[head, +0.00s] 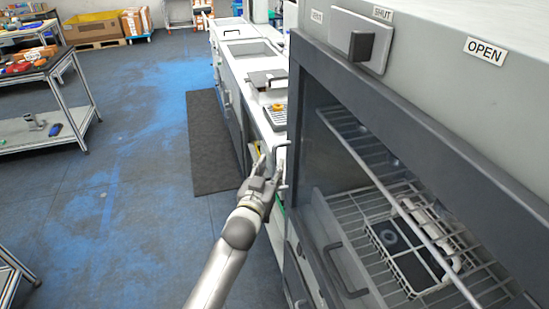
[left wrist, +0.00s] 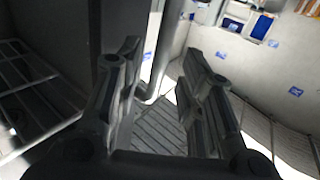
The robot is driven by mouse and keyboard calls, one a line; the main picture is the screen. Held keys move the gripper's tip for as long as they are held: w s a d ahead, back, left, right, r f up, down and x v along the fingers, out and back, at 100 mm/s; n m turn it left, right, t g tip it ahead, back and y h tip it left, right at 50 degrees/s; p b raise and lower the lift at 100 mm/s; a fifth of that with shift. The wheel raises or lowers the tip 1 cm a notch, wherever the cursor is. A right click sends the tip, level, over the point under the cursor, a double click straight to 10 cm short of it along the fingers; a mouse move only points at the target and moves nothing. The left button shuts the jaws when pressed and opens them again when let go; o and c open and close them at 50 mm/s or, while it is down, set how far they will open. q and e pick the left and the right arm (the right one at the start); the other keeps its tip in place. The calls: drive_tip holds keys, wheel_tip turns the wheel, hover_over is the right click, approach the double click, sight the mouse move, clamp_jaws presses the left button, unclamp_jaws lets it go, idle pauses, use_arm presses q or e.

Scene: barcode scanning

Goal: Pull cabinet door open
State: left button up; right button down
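The grey cabinet (head: 440,150) fills the right side of the head view. Its front opening shows wire racks inside, and I cannot tell whether a clear door covers it. A slim vertical handle (head: 285,166) stands at the cabinet's far left edge. My left gripper (head: 268,162) is open beside this handle. In the left wrist view a grey curved bar (left wrist: 169,55) shows between the two spread fingers, seemingly beyond them. I cannot tell whether a finger touches it. My right gripper is not in view.
A second dark handle (head: 343,272) is low on the cabinet front. A latch block (head: 360,42) sits above, near the SHUT and OPEN labels. A white counter (head: 262,75) runs beyond the cabinet. A metal cart (head: 45,128) stands left; the blue-grey floor between is clear.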

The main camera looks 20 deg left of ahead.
sight(273, 163)
use_arm(q)
drive_tip(key=shift+w, duration=1.85)
clamp_jaws()
